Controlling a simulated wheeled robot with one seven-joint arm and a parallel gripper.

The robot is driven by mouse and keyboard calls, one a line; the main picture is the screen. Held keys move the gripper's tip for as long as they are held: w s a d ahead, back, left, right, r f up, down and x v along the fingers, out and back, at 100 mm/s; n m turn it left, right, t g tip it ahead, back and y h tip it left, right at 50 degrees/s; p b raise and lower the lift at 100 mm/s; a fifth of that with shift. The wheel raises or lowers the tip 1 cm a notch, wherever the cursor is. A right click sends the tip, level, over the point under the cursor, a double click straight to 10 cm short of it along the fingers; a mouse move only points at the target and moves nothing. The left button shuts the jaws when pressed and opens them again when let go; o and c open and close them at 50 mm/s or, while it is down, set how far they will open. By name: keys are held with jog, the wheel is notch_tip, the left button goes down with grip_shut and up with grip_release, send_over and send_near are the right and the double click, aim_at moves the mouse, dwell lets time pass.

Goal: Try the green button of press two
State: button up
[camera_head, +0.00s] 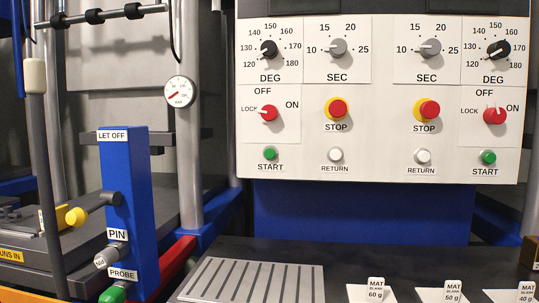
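A white control panel (377,140) faces me with two mirrored sets of controls. The right set has a green START button (488,157) under a red OFF/ON switch (495,115), whose marker points roughly up; I cannot tell its exact setting. The left set has its own green START button (270,153) under a red switch (269,113) turned toward LOCK. No label in view says which set belongs to press two. Both green buttons are unobstructed. My gripper is not in view.
Red STOP buttons (427,109) and white RETURN buttons (422,156) sit between the sets. Below is a dark bench (330,258) with a slotted plate (250,280) and weight-marked mats. A blue post (128,205), yellow-ended lever and pressure gauge (180,92) stand left.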

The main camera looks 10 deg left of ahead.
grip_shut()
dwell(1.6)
